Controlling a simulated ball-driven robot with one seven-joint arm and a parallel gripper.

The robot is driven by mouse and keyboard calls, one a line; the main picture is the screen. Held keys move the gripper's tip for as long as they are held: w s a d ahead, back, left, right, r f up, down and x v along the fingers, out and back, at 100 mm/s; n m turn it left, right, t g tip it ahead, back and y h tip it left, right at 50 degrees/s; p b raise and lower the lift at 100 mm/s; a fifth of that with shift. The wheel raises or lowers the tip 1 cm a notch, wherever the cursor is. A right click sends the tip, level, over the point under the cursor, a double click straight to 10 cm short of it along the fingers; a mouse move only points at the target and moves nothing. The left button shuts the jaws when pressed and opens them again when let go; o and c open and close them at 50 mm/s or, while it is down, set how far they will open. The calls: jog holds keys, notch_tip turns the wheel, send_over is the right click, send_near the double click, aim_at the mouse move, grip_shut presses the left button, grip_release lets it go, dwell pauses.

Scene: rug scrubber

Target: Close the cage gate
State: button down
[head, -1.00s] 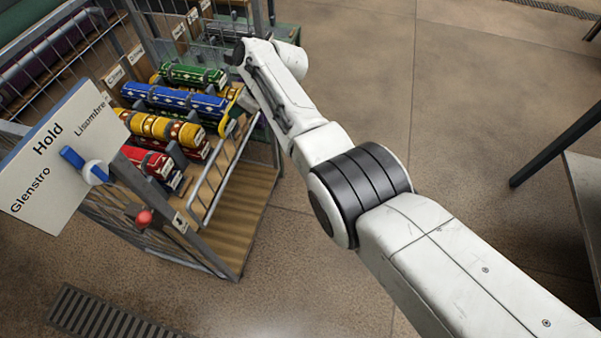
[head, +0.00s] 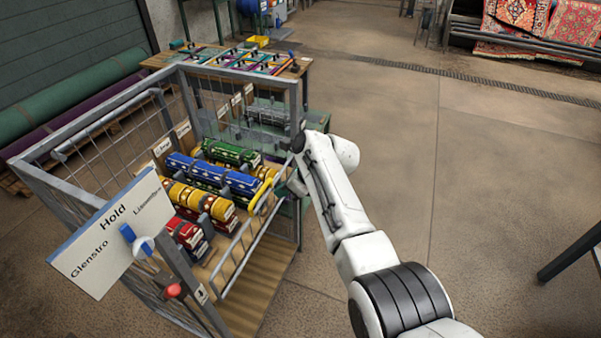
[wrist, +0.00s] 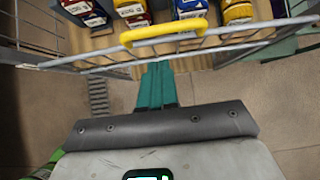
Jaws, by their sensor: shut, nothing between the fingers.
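The metal cage (head: 62,190) stands left of centre in the head view, with rolled rugs (head: 212,178) on racks inside. Its low barred gate (head: 238,262) runs along the front side and carries a yellow handle (head: 262,197). In the wrist view the gate's rail (wrist: 232,36) and yellow handle (wrist: 163,33) cross the upper part. My gripper (wrist: 157,86) has its teal fingers together and empty, pointing at the rail just below the handle. Contact cannot be told. In the head view my arm partly hides the fingers. I cannot tell whether the gate meets its post.
A table (head: 235,70) stands behind the cage. Open floor (head: 400,190) lies to the right, with a dark-legged table (head: 575,250) at the right edge.

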jog(key=v, duration=0.8)
jog(key=s+d+f+n+h, duration=0.2)
jog(key=s+d+f+n, duration=0.4)
jog(key=s+d+f, duration=0.3)
jog(key=s+d+f+n+h, duration=0.3)
jog(key=s+d+f+n, duration=0.25)
jog(key=s+d, duration=0.6)
jog(key=s+d+n+h, duration=0.1)
jog(key=s+d+n, duration=0.2)
jog(key=s, duration=0.5)
jog(key=s+d+r+n+g+h, duration=0.1)
jog(key=s+d+n, duration=0.2)
jog(key=s, duration=0.6)
jog(key=s+d+r+n, duration=0.1)
jog(key=s+d+n, duration=0.2)
jog(key=s, duration=0.6)
jog(key=shift+n+g+h+p, duration=0.4)
jog(key=shift+n+p, duration=0.05)
